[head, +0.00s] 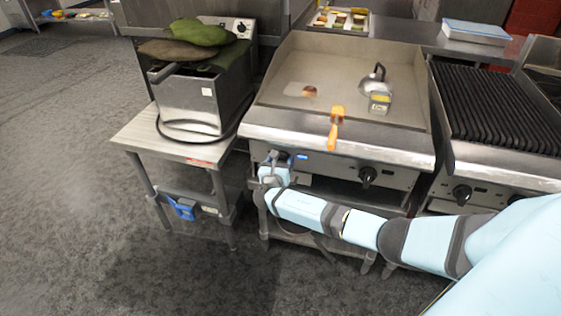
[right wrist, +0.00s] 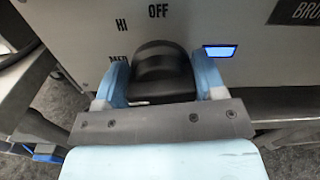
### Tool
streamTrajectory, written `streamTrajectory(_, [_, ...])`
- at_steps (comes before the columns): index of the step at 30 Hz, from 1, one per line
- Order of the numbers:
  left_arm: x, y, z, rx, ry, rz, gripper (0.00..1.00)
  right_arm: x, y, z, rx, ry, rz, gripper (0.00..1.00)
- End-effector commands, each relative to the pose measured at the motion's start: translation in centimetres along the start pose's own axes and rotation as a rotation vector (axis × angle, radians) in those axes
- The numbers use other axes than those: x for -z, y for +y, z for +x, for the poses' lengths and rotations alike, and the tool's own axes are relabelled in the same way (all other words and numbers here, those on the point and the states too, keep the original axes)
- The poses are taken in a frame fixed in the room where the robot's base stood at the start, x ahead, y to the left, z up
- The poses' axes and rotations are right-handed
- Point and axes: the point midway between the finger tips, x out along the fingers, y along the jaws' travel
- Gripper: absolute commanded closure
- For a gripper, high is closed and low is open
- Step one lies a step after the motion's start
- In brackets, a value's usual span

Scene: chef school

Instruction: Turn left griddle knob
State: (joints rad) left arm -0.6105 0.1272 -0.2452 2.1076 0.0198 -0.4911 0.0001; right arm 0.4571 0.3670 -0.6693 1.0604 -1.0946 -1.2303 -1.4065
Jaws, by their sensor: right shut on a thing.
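The griddle (head: 300,60) stands in the middle of the head view, with its control panel on the front. Its left knob is mostly hidden by my right gripper (head: 274,163) in the head view. In the right wrist view the black knob (right wrist: 162,72) sits between the two blue fingers of my right gripper (right wrist: 164,84), which is shut on it. The labels "OFF", "HI" and "MED" show around the knob. My left gripper is not in view.
The griddle's right knob (head: 368,176) is apart from my gripper. An orange-handled spatula (head: 337,125) and a metal tool (head: 374,82) lie on the griddle. A fryer (head: 195,105) stands on a side table (head: 135,133) at left. A ribbed grill (head: 500,108) is at right.

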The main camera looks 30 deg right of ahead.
Motion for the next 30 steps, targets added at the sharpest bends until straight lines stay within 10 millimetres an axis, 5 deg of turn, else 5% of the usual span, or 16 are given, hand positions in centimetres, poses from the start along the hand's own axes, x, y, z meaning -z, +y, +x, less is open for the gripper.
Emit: streamTrajectory(30, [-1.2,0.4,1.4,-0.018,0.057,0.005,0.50,0.7,-0.2,-0.1,0.000,0.001,0.863,0.60])
